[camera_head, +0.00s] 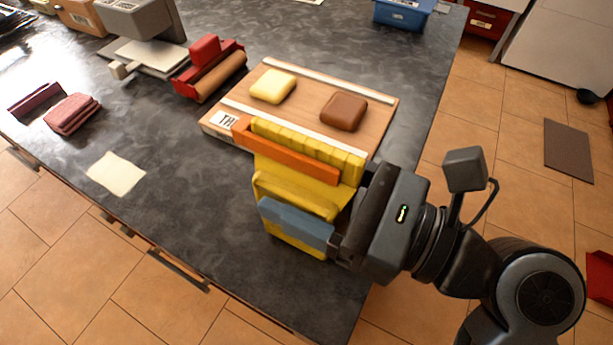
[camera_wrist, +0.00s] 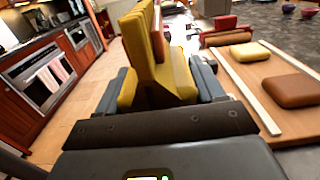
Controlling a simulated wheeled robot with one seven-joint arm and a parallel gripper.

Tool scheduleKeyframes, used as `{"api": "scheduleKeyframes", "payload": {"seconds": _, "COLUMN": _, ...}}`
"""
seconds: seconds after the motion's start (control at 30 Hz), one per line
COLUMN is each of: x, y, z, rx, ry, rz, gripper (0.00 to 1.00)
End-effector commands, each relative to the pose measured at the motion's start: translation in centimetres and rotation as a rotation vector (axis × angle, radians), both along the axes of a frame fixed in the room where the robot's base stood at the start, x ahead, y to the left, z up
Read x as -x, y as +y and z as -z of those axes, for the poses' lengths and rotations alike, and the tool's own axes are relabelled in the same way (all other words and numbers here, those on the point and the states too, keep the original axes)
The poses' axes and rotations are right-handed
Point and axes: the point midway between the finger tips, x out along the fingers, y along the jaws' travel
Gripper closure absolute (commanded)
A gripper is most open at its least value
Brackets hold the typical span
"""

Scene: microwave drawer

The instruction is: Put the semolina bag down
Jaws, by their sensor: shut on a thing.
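The yellow semolina bag (camera_head: 303,190), with a ridged yellow top and an orange band, is held in my gripper (camera_head: 285,195). A blue-grey finger presses the bag's near side; the far finger is mostly hidden in the head view. In the wrist view the bag (camera_wrist: 158,60) stands upright between both fingers of my gripper (camera_wrist: 162,88). The bag is over the dark countertop (camera_head: 190,215), at the near side of the wooden board, and covers part of the board's edge. I cannot tell whether its base touches the counter.
The wooden board (camera_head: 310,92) carries a pale yellow block (camera_head: 273,86) and a brown block (camera_head: 343,111). A red item with a brown roll (camera_head: 212,72) and a scale (camera_head: 140,30) stand behind. A cream sheet (camera_head: 116,174) and pink stack (camera_head: 73,113) lie left. Bare counter lies between sheet and bag.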

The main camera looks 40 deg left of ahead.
Motion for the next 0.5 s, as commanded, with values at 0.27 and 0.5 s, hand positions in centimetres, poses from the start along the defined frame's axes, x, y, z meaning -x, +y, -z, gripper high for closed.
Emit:
{"api": "scheduleKeyframes", "payload": {"seconds": 0.27, "x": 0.0, "y": 0.0, "z": 0.2, "rx": 0.0, "ry": 0.001, "rz": 0.0, "gripper": 0.14}}
{"api": "scheduleKeyframes", "payload": {"seconds": 0.5, "x": 0.0, "y": 0.0, "z": 0.19, "rx": 0.0, "ry": 0.001, "rz": 0.0, "gripper": 0.06}}
